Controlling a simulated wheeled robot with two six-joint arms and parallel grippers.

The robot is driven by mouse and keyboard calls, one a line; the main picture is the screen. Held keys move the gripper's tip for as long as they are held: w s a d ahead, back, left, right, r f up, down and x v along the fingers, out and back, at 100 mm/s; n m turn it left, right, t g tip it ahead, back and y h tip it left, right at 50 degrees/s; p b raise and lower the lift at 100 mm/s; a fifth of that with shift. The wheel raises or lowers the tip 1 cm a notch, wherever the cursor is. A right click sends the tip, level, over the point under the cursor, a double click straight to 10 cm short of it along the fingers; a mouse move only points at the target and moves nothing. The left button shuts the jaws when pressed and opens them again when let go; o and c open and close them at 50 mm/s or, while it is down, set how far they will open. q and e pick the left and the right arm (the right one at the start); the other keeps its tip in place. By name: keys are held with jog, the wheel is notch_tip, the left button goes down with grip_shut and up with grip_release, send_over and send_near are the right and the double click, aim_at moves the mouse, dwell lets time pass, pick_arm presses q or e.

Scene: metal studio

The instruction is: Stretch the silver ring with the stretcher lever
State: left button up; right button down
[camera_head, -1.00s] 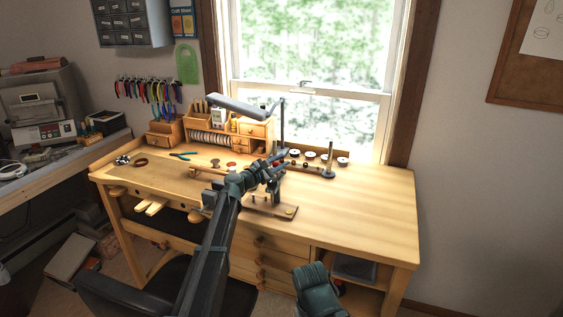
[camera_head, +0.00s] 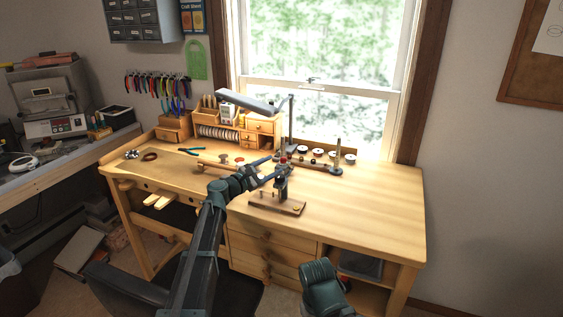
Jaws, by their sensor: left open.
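The ring stretcher (camera_head: 283,187) stands upright on a wooden base (camera_head: 289,208) near the middle of the bench, with dark and reddish parts on its post. My left gripper (camera_head: 280,163) is open, its fingers pointing right at the upper part of the stretcher. I cannot tell whether the fingertips touch it. The lever cannot be made out clearly behind the fingers. The silver ring is too small or hidden to pick out. Of my right arm only a dark link shows at the bottom; its gripper is out of view.
A desk lamp (camera_head: 247,102) and small wooden drawers (camera_head: 262,126) stand at the back. Several round white-topped pieces (camera_head: 318,153) and a mandrel stand (camera_head: 337,158) are behind the stretcher. Pliers (camera_head: 191,151) lie at left. The right of the bench (camera_head: 375,205) is clear.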

pick_arm(q)
jog(key=shift+v, duration=2.3)
